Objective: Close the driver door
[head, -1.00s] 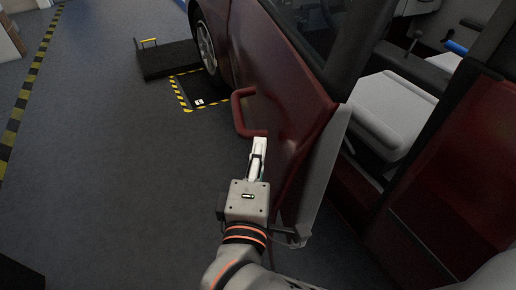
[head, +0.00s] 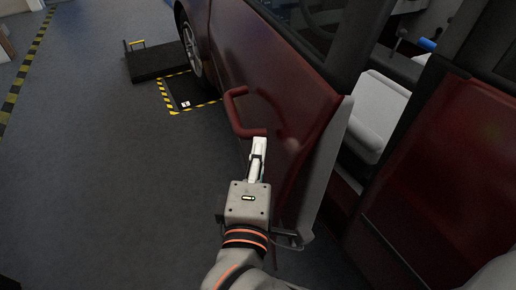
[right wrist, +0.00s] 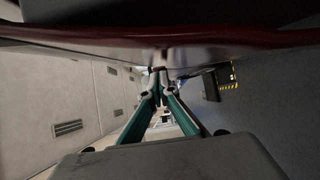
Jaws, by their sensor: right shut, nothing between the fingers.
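The dark red driver door (head: 268,75) stands ajar in the head view, with a gap between its rear edge and the car body. Its red loop handle (head: 237,112) sticks out from the outer panel. My right gripper (head: 259,143) is shut and empty, beside the outer panel just below the handle's lower end; I cannot tell whether it touches. In the right wrist view the shut fingertips (right wrist: 159,74) lie close under a dark red surface (right wrist: 200,42), which appears to be the door. My left gripper is not in view.
The car's red rear body (head: 450,170) fills the right side, with a light seat (head: 380,105) inside the opening. A black platform (head: 160,62) and a yellow-black marked floor square (head: 188,95) lie by the front wheel (head: 190,48). Grey floor at left is clear.

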